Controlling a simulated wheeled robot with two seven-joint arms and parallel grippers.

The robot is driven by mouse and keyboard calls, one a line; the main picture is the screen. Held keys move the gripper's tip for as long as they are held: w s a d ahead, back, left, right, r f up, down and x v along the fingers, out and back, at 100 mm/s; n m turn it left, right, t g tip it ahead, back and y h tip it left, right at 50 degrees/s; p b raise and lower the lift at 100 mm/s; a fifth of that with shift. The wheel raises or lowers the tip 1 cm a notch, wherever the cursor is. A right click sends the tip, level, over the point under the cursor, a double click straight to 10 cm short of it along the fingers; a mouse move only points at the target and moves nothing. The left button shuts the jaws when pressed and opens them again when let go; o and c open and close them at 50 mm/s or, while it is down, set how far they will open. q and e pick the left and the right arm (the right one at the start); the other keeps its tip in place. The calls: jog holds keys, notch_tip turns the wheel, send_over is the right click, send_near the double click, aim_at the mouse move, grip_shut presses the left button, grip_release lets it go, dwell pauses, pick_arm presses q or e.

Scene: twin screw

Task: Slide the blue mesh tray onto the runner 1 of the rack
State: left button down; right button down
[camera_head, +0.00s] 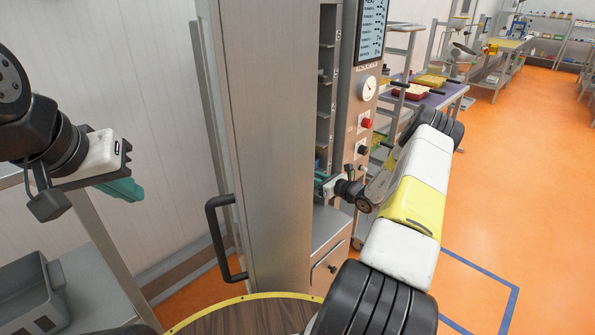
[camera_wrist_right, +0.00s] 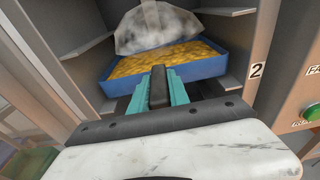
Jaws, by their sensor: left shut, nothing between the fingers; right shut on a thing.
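The blue tray (camera_wrist_right: 205,68) holds a yellow grainy filling. In the right wrist view it sits between the side walls of the rack (camera_wrist_right: 268,62), at least partly inside. A label "2" is on the post to its right, a little below tray level. My right gripper (camera_wrist_right: 158,92) is shut on the tray's black handle, with a teal finger on each side. In the head view my right gripper (camera_head: 322,184) is at the rack's open front, and the tray is mostly hidden by the door. My left gripper (camera_head: 124,190) is shut and empty at the left, away from the rack.
The tall grey rack door (camera_head: 262,140) with a black handle (camera_head: 222,240) stands left of the opening. A control panel (camera_head: 366,100) with gauge and buttons is on the right. A grey mottled shape (camera_wrist_right: 155,27) is above the tray. A cart (camera_head: 440,92) stands behind.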

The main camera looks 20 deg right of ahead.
jog(key=shift+r, duration=0.1)
jog(key=f+v, duration=0.3)
jog(key=v, duration=2.1)
jog(key=shift+s+d, duration=0.4)
jog(key=shift+d, duration=0.05)
